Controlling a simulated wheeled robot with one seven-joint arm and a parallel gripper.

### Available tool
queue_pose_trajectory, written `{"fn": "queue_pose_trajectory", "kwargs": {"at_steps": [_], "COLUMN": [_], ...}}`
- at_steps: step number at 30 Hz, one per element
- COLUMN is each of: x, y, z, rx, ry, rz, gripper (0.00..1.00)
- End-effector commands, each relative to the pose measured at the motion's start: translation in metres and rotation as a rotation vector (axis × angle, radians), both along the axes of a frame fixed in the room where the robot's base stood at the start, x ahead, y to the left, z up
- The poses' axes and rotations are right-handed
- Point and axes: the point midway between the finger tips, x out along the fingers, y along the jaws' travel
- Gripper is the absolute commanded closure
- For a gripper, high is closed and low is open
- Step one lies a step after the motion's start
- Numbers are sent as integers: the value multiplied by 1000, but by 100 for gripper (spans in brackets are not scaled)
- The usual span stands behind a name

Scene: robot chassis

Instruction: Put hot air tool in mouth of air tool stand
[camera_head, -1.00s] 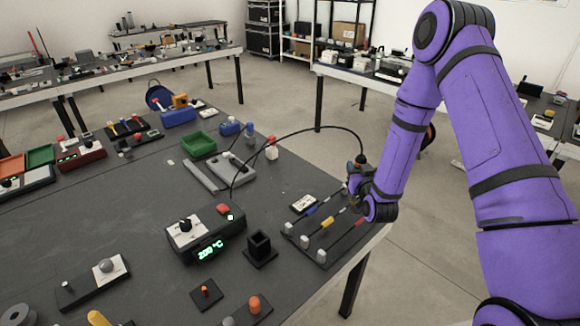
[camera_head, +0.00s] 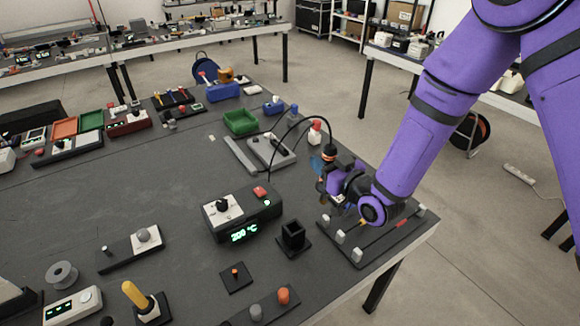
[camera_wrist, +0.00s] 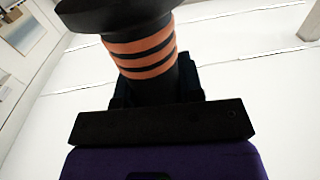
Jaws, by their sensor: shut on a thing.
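The hot air tool (camera_head: 329,153) is a dark handle with orange bands, its black cable looping up from the hot air station. The tool is raised above the table and looks roughly upright. My gripper (camera_head: 326,182) is shut on it; its lower end is mostly hidden by the gripper. In the wrist view, the orange-banded tool (camera_wrist: 140,48) stands between my gripper's dark fingers (camera_wrist: 160,92). The air tool stand (camera_head: 293,237) is a black square open-topped holder on a flat base, empty as seen. The gripper is up and to the right of it in the picture, apart from it.
The hot air station (camera_head: 240,214), showing 200 °C, sits left of the stand. A tray with screwdrivers (camera_head: 375,240) lies to the right, partly under my gripper. A bottle with a red cap (camera_head: 315,132) stands behind. Small posts on bases (camera_head: 235,277) lie in front.

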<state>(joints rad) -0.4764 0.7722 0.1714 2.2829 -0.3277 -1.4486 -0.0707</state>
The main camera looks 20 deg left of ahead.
Motion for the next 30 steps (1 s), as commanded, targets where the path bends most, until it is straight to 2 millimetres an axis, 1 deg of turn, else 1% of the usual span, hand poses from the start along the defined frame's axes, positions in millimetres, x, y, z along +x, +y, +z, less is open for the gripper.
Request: {"fn": "queue_pose_trajectory", "kwargs": {"at_steps": [1,3,6,9,13,25,30], "x": [-14,-30,-49,-59,-64,-64,-64], "y": [17,35,54,64,69,66,67], "z": [4,8,12,14,15,14,3], "rx": [-1,-3,-6,-9,-10,-10,-10], "ry": [-4,-4,-8,-8,-9,-9,-7], "rz": [46,99,155,187,201,198,199], "gripper": [86,86,86,86,86,86,86]}}
